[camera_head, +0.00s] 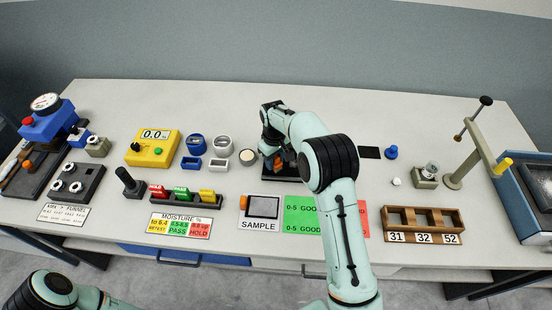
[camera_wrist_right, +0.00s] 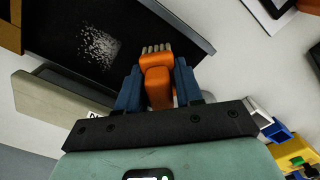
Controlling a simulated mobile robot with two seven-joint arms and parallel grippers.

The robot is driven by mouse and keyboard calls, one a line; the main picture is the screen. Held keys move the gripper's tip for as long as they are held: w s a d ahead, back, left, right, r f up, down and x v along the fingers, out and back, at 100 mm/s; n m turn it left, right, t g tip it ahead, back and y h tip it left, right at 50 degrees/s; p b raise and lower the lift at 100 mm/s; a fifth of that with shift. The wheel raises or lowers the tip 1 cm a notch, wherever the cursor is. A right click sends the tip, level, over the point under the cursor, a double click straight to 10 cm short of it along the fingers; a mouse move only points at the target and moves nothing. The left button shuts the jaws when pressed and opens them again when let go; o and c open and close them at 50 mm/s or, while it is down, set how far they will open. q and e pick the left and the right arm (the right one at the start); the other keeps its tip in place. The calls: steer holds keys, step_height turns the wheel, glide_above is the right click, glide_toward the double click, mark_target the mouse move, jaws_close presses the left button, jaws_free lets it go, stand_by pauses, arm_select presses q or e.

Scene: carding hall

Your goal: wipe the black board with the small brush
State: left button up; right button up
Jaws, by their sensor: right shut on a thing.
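The black board (camera_wrist_right: 60,25) fills the upper left of the right wrist view, with a patch of pale specks (camera_wrist_right: 98,47) on it. In the head view the board (camera_head: 266,177) is mostly hidden by my right arm. My right gripper (camera_wrist_right: 157,88) is shut on the small brush (camera_wrist_right: 157,62), which has an orange body and pale bristles. The bristles are over the board, to the right of the specks in the wrist view; I cannot tell whether they touch it. In the head view my right gripper (camera_head: 279,158) is at the board. My left gripper is out of view.
A white dish (camera_head: 248,157) stands left of the board. A sample card (camera_head: 262,207) and a green card (camera_head: 300,212) lie in front. A wooden rack (camera_head: 422,224) stands front right, and a yellow meter (camera_head: 153,147) at left. The back of the table is mostly clear.

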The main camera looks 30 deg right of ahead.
steer(key=shift+w+a, duration=0.25)
steer(key=shift+a, duration=0.15)
steer(key=r, duration=0.1)
steer(key=w+r+p, duration=0.1)
steer(key=shift+a+r, duration=0.3)
steer(key=shift+a, duration=0.05)
steer(key=shift+s+d+r+p, duration=0.25)
steer(key=shift+s+r+p, duration=0.1)
steer(key=shift+r, duration=0.3)
steer(key=shift+s+r, duration=0.1)
steer(key=shift+r, duration=1.6)
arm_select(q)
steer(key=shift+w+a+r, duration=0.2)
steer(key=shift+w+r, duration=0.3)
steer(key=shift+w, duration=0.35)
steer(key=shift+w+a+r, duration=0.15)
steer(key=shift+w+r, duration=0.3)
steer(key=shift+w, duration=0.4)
arm_select(e)
steer(key=shift+r, duration=0.45)
steer(key=shift+d, duration=0.1)
